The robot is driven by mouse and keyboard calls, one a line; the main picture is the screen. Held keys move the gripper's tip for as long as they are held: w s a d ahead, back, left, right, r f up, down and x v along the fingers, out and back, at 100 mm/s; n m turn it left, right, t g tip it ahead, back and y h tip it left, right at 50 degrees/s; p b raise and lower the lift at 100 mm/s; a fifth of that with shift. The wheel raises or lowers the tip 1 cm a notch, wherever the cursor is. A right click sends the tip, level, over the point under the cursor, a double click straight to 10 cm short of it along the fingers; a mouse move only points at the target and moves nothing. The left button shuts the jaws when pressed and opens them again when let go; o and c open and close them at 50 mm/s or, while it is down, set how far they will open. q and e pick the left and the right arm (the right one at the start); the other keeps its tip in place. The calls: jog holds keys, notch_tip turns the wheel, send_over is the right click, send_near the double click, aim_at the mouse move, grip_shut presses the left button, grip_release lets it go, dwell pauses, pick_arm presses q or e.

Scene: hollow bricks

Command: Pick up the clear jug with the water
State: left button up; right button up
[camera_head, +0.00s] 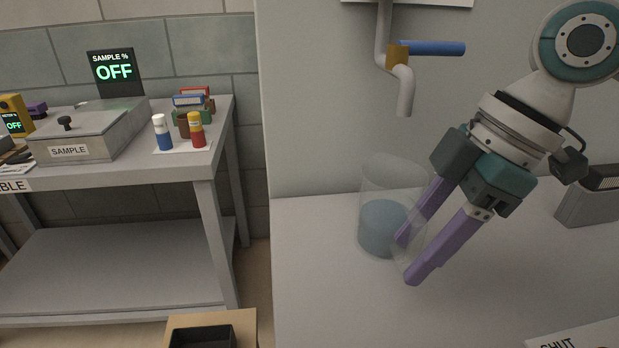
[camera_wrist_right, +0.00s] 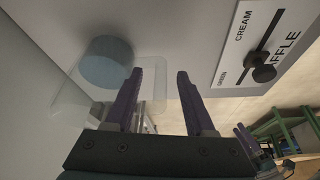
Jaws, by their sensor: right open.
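The clear jug (camera_head: 372,180) stands upright on the pale counter, with blue-tinted water (camera_head: 380,228) in its lower part. It also shows in the wrist view (camera_wrist_right: 66,95), left of my fingers, with the water as a blue-grey disc. My right gripper (camera_head: 408,259) reaches down from the upper right, its two purple fingers apart at the jug's right side. One finger overlaps the jug's outline in the head view. In the wrist view the fingers (camera_wrist_right: 159,74) are spread, with nothing clearly held between them. I cannot tell whether they touch the jug. My left gripper is out of view.
A grey tap (camera_head: 404,92) with a blue lever (camera_head: 432,48) hangs from the wall above the jug. A grey box (camera_head: 590,207) stands at the right of the counter (camera_head: 320,290), whose front left is clear. A separate table (camera_head: 185,170) at left holds bottles and a sample box.

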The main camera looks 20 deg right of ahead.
grip_shut()
dwell(0.3)
dwell(1.1)
